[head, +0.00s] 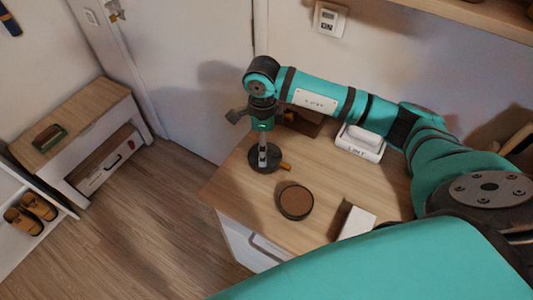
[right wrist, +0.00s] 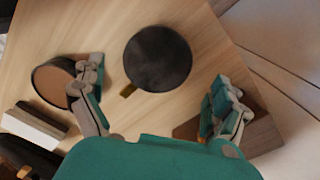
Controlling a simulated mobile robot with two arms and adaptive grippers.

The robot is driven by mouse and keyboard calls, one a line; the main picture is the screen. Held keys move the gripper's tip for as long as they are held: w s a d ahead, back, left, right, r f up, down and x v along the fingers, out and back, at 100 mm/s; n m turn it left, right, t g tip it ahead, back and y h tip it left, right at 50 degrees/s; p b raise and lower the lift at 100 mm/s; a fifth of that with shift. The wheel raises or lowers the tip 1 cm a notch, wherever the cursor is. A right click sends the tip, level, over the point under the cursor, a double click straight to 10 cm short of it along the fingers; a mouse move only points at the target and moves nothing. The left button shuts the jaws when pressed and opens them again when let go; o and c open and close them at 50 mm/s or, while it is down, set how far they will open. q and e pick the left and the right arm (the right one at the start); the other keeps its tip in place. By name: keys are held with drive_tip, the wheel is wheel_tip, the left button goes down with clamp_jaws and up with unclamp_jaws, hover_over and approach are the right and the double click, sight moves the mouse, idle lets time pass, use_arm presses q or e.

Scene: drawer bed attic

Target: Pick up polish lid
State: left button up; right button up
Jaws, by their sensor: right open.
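The polish lid, a dark round disc (head: 268,160), lies flat on the wooden top of the cabinet. In the right wrist view the lid (right wrist: 158,55) sits ahead of and between my fingers, with a small brown tab at its edge. My right gripper (head: 263,150) is above the lid, pointing down, and partly covers it in the head view. In the right wrist view the right gripper (right wrist: 158,75) is open and empty, its fingers spread to either side. The open polish tin with brown content (head: 296,202) stands beside the lid. My left gripper is not in view.
A pale block (head: 357,222) lies near the tin. A white holder marked LINT (head: 360,142) and a brown box (head: 303,122) stand at the back of the cabinet top (head: 240,190). A bench (head: 75,125) with a brush stands at the left. The floor (head: 150,220) between is clear.

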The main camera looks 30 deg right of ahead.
sight(270, 160)
drive_tip(key=f, duration=0.1)
drive_tip(key=f+p, duration=0.2)
drive_tip(key=f, duration=0.1)
drive_tip(key=shift+a, duration=0.25)
drive_tip(key=shift+f, duration=0.7)
drive_tip(key=c, duration=1)
drive_tip(key=shift+r, duration=0.15)
